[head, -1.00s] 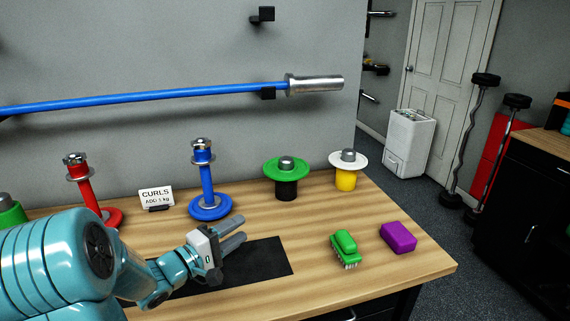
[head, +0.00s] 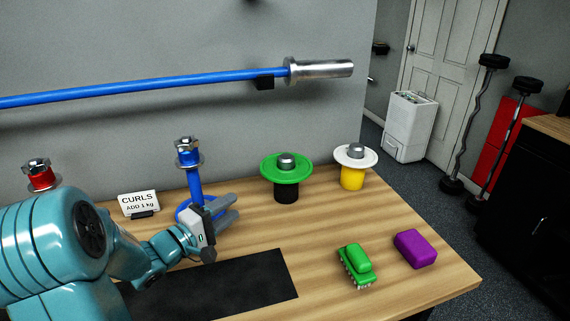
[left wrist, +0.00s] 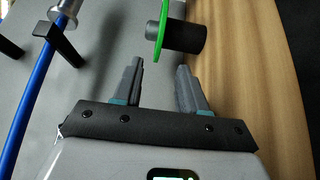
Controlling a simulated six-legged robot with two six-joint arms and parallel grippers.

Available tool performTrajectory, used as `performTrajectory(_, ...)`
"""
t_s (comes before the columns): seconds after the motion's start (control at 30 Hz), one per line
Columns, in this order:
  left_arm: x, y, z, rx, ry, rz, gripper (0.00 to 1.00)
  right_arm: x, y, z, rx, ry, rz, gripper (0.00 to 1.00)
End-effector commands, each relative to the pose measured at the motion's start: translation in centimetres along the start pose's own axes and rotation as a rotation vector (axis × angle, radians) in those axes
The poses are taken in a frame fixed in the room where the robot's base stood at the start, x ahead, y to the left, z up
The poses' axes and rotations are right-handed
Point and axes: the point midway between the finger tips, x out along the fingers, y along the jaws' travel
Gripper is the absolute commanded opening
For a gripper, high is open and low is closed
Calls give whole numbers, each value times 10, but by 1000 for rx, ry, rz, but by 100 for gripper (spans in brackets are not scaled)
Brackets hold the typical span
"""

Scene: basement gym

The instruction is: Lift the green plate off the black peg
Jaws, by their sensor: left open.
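The green plate (head: 270,166) lies flat on top of the black peg (head: 286,193) at the back of the bench, with a silver knob in its middle. My left gripper (head: 229,206) is open and empty, to the left of the peg and apart from it, in front of the blue dumbbell stand. In the left wrist view the open fingers (left wrist: 160,88) point toward the green plate (left wrist: 162,35) and black peg (left wrist: 186,38), which lie beyond the fingertips. My right gripper does not show.
A yellow peg with a white plate (head: 354,168) stands right of the black peg. A green brush (head: 356,262) and purple block (head: 415,247) lie at front right. A black mat (head: 225,288), a CURLS sign (head: 139,203) and a blue stand (head: 194,184) are near my left arm.

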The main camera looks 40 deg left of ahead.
Motion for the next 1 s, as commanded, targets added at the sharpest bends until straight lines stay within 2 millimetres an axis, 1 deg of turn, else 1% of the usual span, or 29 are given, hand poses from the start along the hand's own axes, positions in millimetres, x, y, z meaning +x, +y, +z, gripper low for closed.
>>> performTrajectory(0.13, 28, 0, 5, 0, -8, 2, 42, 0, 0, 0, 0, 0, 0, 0)
performTrajectory(0.3, 68, 0, 6, 0, -7, 2, 42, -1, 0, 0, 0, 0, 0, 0)
performTrajectory(0.4, 86, 0, 6, 0, -5, 1, 42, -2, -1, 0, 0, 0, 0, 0)
performTrajectory(0.5, 99, 0, 5, 0, -4, 0, 42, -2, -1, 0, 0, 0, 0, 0)
performTrajectory(0.67, 111, 0, 2, 0, -3, 0, 42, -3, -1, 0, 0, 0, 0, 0)
performTrajectory(0.83, 138, -2, -6, 1, -3, 1, 42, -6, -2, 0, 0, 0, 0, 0)
performTrajectory(0.9, 149, -2, -6, 0, -3, 1, 42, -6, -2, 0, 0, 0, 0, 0)
performTrajectory(1.0, 157, -2, -7, 1, -3, 0, 42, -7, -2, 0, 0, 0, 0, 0)
